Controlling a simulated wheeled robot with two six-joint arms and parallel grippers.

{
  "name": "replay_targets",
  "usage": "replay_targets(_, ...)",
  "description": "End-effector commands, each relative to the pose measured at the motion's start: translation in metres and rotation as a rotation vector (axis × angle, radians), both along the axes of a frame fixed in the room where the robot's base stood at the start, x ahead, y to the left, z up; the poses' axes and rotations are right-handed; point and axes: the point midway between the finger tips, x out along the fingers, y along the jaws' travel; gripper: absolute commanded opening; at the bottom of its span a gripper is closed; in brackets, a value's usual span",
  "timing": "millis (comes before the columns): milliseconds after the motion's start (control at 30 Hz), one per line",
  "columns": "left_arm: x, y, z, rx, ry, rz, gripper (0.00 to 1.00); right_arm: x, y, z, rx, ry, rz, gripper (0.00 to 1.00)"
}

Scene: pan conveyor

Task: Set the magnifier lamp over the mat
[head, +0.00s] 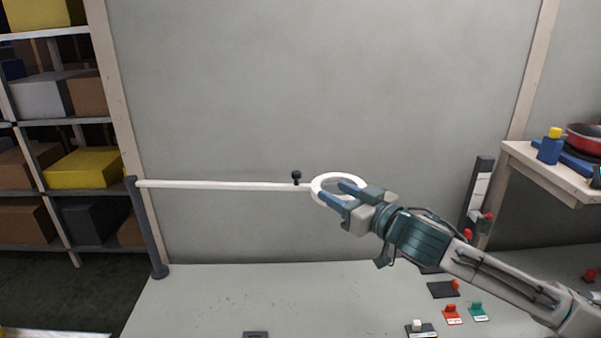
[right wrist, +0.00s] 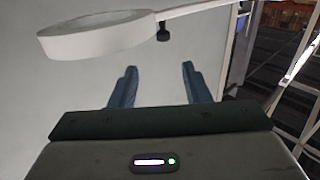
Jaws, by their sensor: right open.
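The magnifier lamp has a white ring head (head: 316,188) at the end of a long white arm (head: 220,186), which runs from a grey post (head: 146,228) at the left. A small black knob (head: 296,176) stands near the head. My right gripper (head: 333,192) is open and overlaps the ring in the head view. In the right wrist view the ring head (right wrist: 95,38) lies above the open, empty fingers (right wrist: 158,87), with no contact visible. The black knob (right wrist: 163,33) shows beside it. No mat can be made out. My left gripper is not in view.
A grey bench top (head: 230,290) is mostly clear. Small red (head: 453,314) and green (head: 478,311) pieces sit at its right. A shelf rack with boxes (head: 85,168) stands at left.

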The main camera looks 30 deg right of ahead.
Motion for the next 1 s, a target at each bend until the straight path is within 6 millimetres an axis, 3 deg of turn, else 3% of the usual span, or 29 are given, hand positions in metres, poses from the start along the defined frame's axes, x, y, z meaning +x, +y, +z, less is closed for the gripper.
replay_targets(367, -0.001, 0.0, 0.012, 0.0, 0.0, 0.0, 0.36, 0.022, 0.007, 0.003, 0.007, -0.002, 0.008, 0.43)
replay_targets(1000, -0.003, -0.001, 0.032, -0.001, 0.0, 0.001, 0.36, 0.086, 0.02, 0.003, 0.004, -0.001, 0.005, 0.43)
